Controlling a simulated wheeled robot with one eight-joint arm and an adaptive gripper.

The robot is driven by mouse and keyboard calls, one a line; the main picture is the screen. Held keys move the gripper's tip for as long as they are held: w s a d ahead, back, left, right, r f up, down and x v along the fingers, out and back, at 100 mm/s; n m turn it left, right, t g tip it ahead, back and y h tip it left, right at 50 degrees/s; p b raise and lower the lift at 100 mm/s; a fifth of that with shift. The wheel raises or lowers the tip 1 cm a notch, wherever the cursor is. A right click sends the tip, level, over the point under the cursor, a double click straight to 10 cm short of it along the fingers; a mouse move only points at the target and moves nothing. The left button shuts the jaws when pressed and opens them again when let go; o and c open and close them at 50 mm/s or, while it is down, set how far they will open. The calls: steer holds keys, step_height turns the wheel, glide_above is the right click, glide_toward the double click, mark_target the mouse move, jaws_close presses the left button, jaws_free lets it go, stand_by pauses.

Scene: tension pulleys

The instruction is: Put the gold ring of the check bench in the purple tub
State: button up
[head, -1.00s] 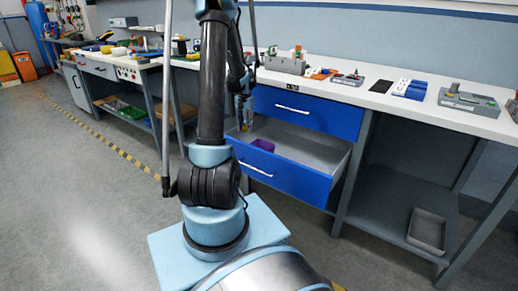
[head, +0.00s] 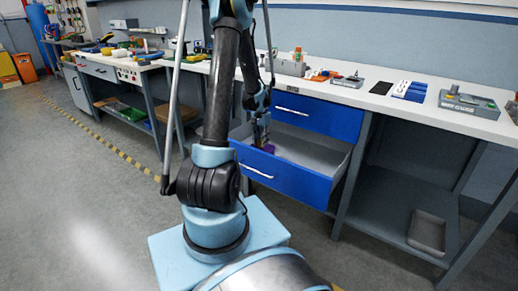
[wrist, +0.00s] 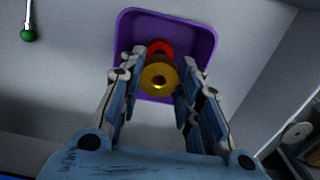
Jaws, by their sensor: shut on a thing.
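The gold ring (wrist: 160,76) sits between the fingers of my gripper (wrist: 159,70) in the wrist view, and the gripper is shut on it. The purple tub (wrist: 207,42) is right behind the ring in that view, and the ring appears over its inside. A red round thing (wrist: 159,47) shows just behind the gold ring; I cannot tell whether it lies in the tub. In the head view my gripper (head: 262,138) is at the open lower drawer, and only a little of the purple tub (head: 269,148) shows beside it.
The tub stands in the open blue drawer (head: 285,180), under a shut blue drawer (head: 318,116). A green-tipped thing (wrist: 28,33) lies left of the tub. The bench top (head: 375,100) carries several fixtures. A grey tray (head: 427,231) is on the lower shelf at right.

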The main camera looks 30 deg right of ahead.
steer(key=shift+f, duration=1.95)
steer(key=shift+f, duration=0.6)
steer(key=o, duration=1.1)
steer(key=shift+r, duration=0.1)
